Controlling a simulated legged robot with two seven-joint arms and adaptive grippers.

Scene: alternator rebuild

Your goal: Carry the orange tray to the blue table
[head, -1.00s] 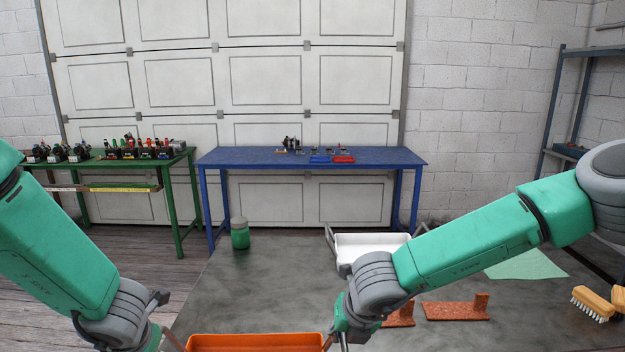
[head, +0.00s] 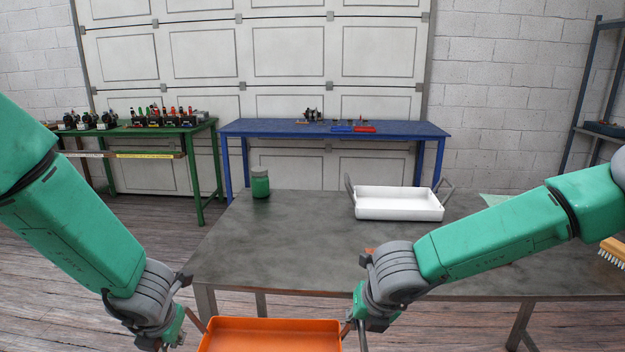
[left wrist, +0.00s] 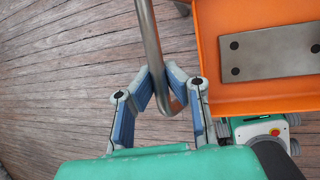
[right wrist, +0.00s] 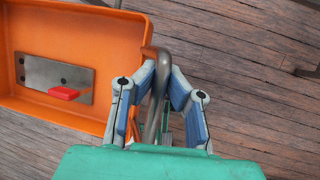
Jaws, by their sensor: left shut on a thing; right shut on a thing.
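The orange tray (head: 270,338) is at the bottom of the head view, between my two grippers, in front of the grey table's near edge. My left gripper (left wrist: 160,82) is shut on a metal handle of the tray (left wrist: 205,45). My right gripper (right wrist: 160,82) is shut on the handle at the tray's other end (right wrist: 60,12). Inside the tray, the right wrist view shows a metal plate (right wrist: 45,78) with a red block (right wrist: 64,94) on it. The blue table (head: 290,128) stands at the back against the panelled door.
The grey table (head: 310,225) lies between me and the blue table. It bears a white tray (head: 400,213) and a green jar (head: 260,185). A green table (head: 150,131) with several parts stands back left. Wooden floor (head: 150,260) is open at the left.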

